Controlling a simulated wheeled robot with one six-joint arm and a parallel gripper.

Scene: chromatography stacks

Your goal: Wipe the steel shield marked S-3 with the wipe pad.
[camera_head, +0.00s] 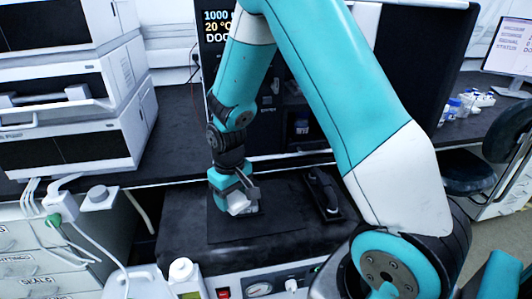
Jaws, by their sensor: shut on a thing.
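My gripper (240,203) points down over the dark bench top in the middle of the view. It is shut on a small pale block, which I take to be the wipe pad (239,207); the fingers partly hide it. The pad is low over a flat dark plate (228,230), and I cannot tell whether they touch. No S-3 mark is readable, and I cannot tell whether this plate is the steel shield.
A black handled object (323,192) lies in a shallow dark holder to the right. Stacked white instruments (75,125) fill the left side. A dark cabinet with a display (217,30) stands behind my arm.

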